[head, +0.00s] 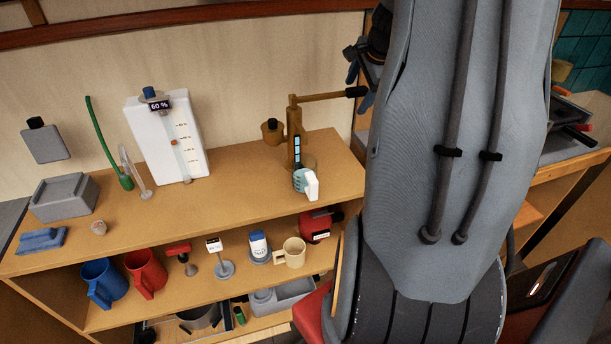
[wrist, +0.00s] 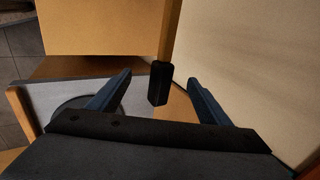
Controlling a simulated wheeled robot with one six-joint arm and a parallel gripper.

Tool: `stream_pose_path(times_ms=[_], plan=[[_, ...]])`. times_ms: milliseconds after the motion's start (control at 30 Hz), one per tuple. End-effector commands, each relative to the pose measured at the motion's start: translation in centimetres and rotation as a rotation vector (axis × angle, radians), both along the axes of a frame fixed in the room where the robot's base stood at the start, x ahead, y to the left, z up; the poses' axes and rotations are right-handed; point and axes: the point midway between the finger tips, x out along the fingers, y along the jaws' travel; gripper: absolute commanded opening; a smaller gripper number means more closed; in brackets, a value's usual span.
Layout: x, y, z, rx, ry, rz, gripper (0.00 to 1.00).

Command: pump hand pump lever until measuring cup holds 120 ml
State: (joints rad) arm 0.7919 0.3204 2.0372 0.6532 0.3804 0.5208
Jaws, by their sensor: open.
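The brass hand pump (head: 295,135) stands upright on the wooden shelf top. Its lever (head: 322,97) sticks out level to the right and ends in a black grip (head: 355,92). The measuring cup (head: 304,181), clear with blue marks and a white handle, stands at the front foot of the pump; its liquid level is too small to read. My gripper (head: 360,84) is at the lever's end, partly hidden behind my arm. In the wrist view my gripper (wrist: 158,97) is open, with the black grip (wrist: 158,83) between its blue fingers, apart from both.
A white tank (head: 165,140) with a 60 % display stands left of the pump. Mugs, including a blue one (head: 103,282) and a red one (head: 146,272), stand on the shelf below. The wall is close behind.

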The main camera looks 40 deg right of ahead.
Motion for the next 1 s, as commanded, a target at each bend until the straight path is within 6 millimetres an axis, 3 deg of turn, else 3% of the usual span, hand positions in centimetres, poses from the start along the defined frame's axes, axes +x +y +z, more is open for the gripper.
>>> stream_pose_path(times_ms=[367, 1000], plan=[[-0.1, 0.0, 0.2, 0.0, 0.0, 0.0, 0.72], [-3.7, 1.2, 6.8, 0.0, 0.0, -0.001, 0.72]])
